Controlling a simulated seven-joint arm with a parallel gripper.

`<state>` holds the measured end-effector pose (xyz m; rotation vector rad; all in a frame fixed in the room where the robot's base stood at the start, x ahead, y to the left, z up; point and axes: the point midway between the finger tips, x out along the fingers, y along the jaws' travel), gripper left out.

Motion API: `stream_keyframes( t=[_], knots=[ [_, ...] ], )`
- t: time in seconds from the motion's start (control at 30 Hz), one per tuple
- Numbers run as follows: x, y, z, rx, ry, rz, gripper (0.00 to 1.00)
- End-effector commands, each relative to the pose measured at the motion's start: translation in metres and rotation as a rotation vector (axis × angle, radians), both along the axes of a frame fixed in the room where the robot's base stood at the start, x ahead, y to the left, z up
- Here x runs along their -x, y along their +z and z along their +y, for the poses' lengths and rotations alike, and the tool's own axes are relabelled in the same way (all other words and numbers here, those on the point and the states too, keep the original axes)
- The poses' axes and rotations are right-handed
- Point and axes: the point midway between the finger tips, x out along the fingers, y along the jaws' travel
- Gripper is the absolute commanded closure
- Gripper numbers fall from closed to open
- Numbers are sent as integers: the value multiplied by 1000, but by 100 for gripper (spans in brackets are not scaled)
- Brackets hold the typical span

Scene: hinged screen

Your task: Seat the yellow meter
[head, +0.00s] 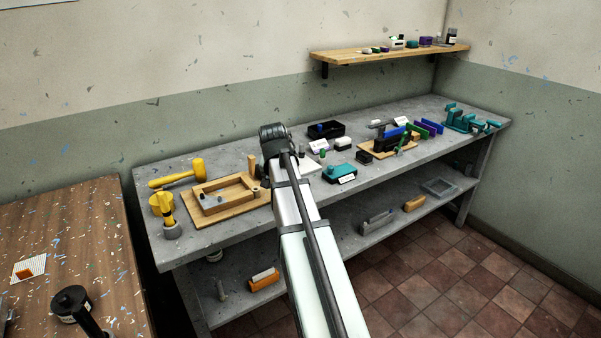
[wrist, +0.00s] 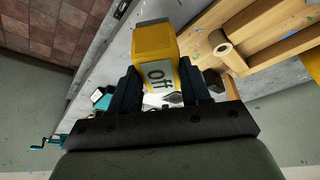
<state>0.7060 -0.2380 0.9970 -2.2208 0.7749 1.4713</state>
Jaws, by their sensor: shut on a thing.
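The yellow meter (wrist: 156,45) is a yellow block with a pale label reading "Off" in the wrist view. My gripper (wrist: 160,76) is shut on it, with one dark finger on each side. The meter sits up and clear of the fingers at its far end. In the head view my arm covers the gripper and the meter, and they are over the middle of the grey bench (head: 222,238). Where the meter's seat is, I cannot tell.
A wooden frame on a board (head: 230,204) lies just left of my arm; it also shows in the wrist view (wrist: 262,42). A teal box (head: 340,173) and a wooden rack of coloured plates (head: 381,151) stand right.

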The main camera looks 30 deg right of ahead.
Motion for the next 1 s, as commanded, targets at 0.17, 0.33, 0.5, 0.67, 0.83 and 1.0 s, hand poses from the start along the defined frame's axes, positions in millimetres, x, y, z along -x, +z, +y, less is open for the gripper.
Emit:
stream_keyframes(
  t=[0.17,0.33,0.5,0.67,0.83,1.0],
  knots=[
    [13,11,66,2,106,-2,84],
    [20,21,119,2,186,-1,84],
    [24,30,164,1,256,-1,84],
    [25,35,193,1,302,-1,84],
    [26,39,218,2,342,0,84],
    [19,41,236,0,425,2,84]
  ],
)
